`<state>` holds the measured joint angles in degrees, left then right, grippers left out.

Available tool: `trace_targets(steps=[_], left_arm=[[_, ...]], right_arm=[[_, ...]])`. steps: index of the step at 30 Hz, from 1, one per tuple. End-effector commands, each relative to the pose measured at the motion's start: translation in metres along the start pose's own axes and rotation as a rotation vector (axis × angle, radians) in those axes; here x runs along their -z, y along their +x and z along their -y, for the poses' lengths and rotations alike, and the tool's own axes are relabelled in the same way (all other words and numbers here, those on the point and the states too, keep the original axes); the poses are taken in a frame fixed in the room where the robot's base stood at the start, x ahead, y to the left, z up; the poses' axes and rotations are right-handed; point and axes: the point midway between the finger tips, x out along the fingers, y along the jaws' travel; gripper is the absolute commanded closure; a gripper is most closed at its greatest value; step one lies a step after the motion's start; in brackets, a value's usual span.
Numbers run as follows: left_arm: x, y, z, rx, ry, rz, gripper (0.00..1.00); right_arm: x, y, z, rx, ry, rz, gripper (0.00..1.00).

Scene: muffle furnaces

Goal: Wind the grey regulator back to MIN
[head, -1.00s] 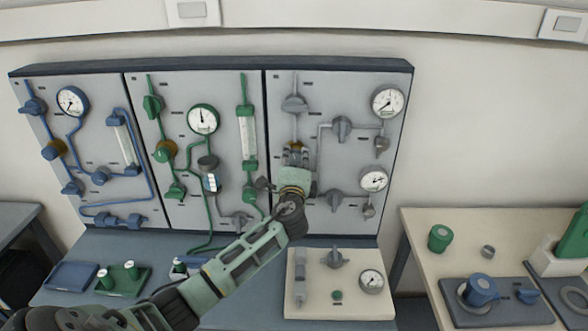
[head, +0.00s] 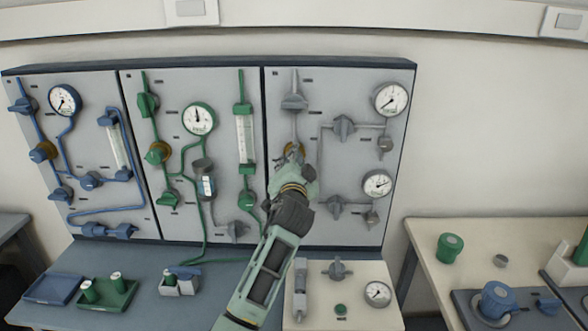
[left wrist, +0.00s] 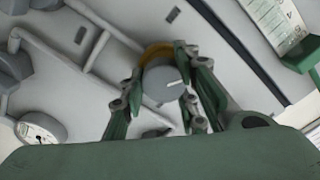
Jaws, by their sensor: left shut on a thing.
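The grey regulator knob (left wrist: 165,84) shows in the left wrist view between my fingers, with a pale index line on its face and a brass-coloured ring behind it. My left gripper (left wrist: 163,95) is shut on this knob, a finger on either side. In the head view my left gripper (head: 296,165) reaches the right-hand grey panel (head: 345,85) and hides most of the knob; a bit of the brass ring (head: 292,149) shows. I cannot read any MIN mark. My right gripper is not in view.
Grey valves (head: 344,127) and gauges (head: 391,98) sit close to the right of the gripper on the same panel. The green panel (head: 222,90) and blue panel (head: 85,80) are to the left. A beige box (head: 360,310) stands on the bench below.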

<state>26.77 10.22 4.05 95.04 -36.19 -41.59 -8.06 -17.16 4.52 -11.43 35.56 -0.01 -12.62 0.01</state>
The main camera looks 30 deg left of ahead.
Motion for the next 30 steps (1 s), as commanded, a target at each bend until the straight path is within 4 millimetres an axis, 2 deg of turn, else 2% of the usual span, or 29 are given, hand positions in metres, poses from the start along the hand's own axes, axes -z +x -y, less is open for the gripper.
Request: trace_targets(steps=[1,15,30], left_arm=[[-0.006,-0.001,-0.013,-0.018,-0.049,0.011,0.97],[-0.002,-0.001,-0.011,-0.017,-0.437,0.014,0.97],[0.000,-0.001,-0.008,-0.016,-0.597,0.014,0.97]], right_arm=[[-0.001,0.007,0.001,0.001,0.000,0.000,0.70],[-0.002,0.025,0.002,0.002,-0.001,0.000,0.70],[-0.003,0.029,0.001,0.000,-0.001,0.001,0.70]])
